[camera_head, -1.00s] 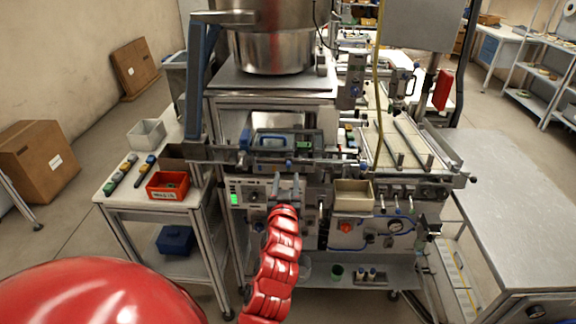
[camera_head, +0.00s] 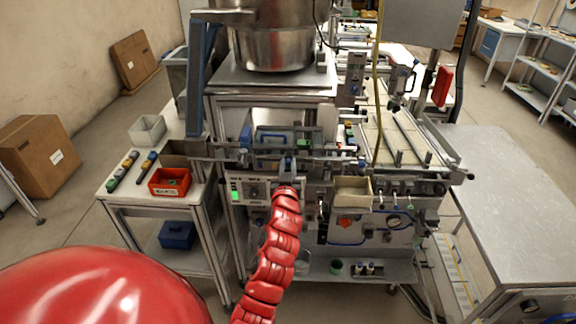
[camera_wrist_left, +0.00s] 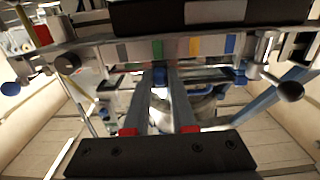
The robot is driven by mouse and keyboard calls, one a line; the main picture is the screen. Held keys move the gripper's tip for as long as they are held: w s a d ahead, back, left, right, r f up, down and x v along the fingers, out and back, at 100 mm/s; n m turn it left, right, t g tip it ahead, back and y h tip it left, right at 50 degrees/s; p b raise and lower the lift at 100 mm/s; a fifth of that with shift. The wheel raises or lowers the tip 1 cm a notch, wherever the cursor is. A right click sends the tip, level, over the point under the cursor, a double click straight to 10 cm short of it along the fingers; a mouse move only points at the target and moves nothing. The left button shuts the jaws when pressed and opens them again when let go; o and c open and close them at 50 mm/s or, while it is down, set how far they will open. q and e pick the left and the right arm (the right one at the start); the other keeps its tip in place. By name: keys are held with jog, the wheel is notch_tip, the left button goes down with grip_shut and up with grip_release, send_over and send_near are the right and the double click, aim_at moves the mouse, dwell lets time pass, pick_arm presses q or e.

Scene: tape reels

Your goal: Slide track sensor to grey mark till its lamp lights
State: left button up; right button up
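My left gripper (camera_head: 287,166) reaches up to the front rail (camera_head: 225,154) of the machine. In the left wrist view its two fingers (camera_wrist_left: 166,76) point at the rail and stand apart, with a small blue part (camera_wrist_left: 160,74) at their tips. I cannot tell whether they touch it or whether it belongs to the track sensor. My right gripper is out of view.
A beige bin (camera_head: 352,194) hangs to the right. A red bin (camera_head: 170,182) stands on the left side table. A dark knob (camera_wrist_left: 290,91) sticks out at the rail's right end in the wrist view.

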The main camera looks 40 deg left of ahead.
pick_arm(q)
grip_shut()
dwell(0.8)
jog(key=shift+w+d+f+b, duration=0.1)
jog(key=shift+d+b, duration=0.05)
jog(key=shift+b, duration=0.2)
jog(key=w+d+b, duration=0.1)
jog(key=b, duration=0.1)
jog(key=w+d+b, duration=0.1)
jog(key=d+b, duration=0.1)
jog(key=shift+w+d+b, duration=0.1)
jog(key=shift+d+b, duration=0.2)
jog(key=shift+b, duration=0.05)
jog(key=o, duration=0.6)
grip_release()
jog(key=shift+w+d, duration=0.1)
jog(key=shift+d, duration=0.1)
jog(key=shift+o, duration=0.2)
